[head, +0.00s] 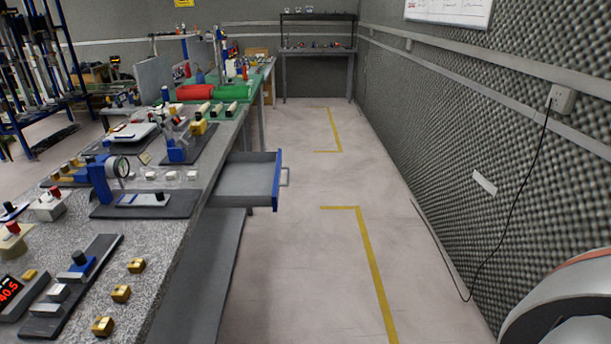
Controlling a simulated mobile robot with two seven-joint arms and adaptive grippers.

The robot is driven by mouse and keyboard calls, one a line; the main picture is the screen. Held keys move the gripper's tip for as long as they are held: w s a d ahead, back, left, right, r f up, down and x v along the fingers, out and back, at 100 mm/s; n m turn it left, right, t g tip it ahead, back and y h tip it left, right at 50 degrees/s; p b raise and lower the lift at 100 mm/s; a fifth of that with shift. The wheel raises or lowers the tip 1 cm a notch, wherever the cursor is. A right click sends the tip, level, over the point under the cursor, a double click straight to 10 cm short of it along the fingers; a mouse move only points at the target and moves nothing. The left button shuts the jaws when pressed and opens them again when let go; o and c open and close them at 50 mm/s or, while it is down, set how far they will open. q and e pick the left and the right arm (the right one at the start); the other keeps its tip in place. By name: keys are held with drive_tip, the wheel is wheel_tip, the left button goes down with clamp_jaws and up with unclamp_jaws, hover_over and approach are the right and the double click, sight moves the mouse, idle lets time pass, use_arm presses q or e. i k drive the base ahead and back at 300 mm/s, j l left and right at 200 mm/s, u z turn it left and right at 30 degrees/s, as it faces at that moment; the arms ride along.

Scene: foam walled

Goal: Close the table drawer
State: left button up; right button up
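The table drawer (244,181) is pulled out from the right side of the long workbench (185,235). It is a grey tray with a blue front panel (277,181) and a metal handle (286,177) facing the aisle. The part of the drawer that shows looks empty. Neither of my grippers shows in the head view. A rounded white and dark part of my own body is at the lower right.
The bench top holds a blue press with a dial gauge (117,168), small brass blocks (121,293) and red and green rolls further back. The floor aisle (330,240) right of the drawer is clear. A foam wall (470,130) with a hanging black cable bounds it.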

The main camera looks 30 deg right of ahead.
sight(246, 178)
drive_tip(key=k+l+z, duration=0.15)
drive_tip(key=l, duration=0.2)
drive_tip(key=k+l+z, duration=0.15)
drive_tip(key=l, duration=0.15)
drive_tip(key=k+l+z, duration=0.15)
drive_tip(key=l, duration=0.25)
drive_tip(key=i+l+u, duration=0.1)
drive_tip(key=i, duration=0.35)
drive_tip(key=i+l+u, duration=0.15)
drive_tip(key=i, duration=0.35)
drive_tip(key=i+l+u, duration=0.1)
drive_tip(key=i, duration=0.35)
drive_tip(key=i+l+u, duration=0.1)
drive_tip(key=i, duration=0.35)
drive_tip(key=l, duration=0.1)
